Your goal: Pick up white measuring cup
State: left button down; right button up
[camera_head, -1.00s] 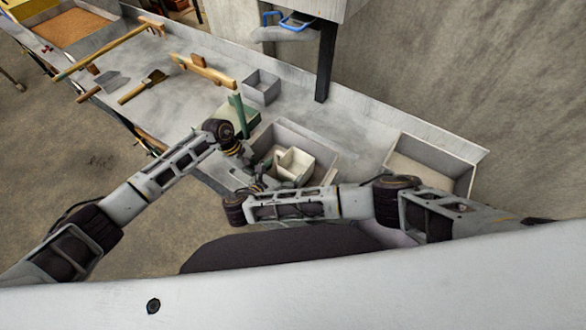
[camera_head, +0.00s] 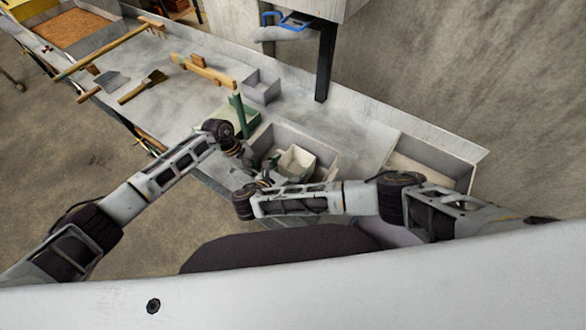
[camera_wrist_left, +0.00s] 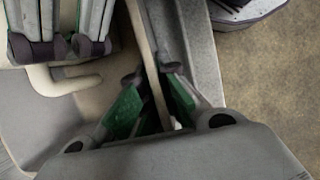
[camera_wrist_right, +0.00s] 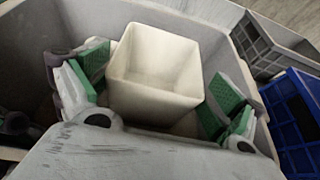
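The white measuring cup (camera_head: 297,161) is a square, open-topped cup inside a grey bin (camera_head: 330,160). In the right wrist view the cup (camera_wrist_right: 155,75) lies between the spread green-padded fingers of my right gripper (camera_wrist_right: 155,85), with small gaps apparent at both sides. The right gripper (camera_head: 265,175) is at the bin's near left side in the head view. In the left wrist view my left gripper (camera_wrist_left: 153,85) is partly open, its fingers either side of a thin pale wall. A cream handle (camera_wrist_left: 70,82) shows below the right gripper's fingers (camera_wrist_left: 60,48).
A small grey box (camera_head: 261,87) stands behind the bin, and a larger grey tray (camera_head: 430,160) is to its right. Wooden tools (camera_head: 145,86) lie at the left of the bench.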

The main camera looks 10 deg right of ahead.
pick_arm(q)
jog(key=shift+w+d+r, duration=0.1)
jog(key=shift+w+r, duration=0.05)
jog(key=shift+w, duration=0.05)
pick_arm(e)
jog(key=shift+s+f, duration=0.2)
jog(key=shift+f, duration=0.2)
jog(key=c, duration=0.9)
jog(key=shift+r, duration=0.1)
pick_arm(q)
jog(key=shift+w, duration=0.1)
pick_arm(e)
jog(key=shift+w+a+r, duration=0.1)
jog(key=shift+r, duration=0.5)
pick_arm(q)
jog(key=shift+s, duration=0.2)
pick_arm(e)
notch_tip(320, 180, up, 5)
jog(key=shift+a+r, duration=0.1)
jog(key=shift+a, duration=0.05)
pick_arm(q)
jog(key=shift+f, duration=0.2)
pick_arm(e)
jog(key=shift+w+d+r, duration=0.1)
jog(key=shift+r, duration=0.9)
jog(key=shift+w+d+r, duration=0.1)
jog(key=shift+r, duration=0.9)
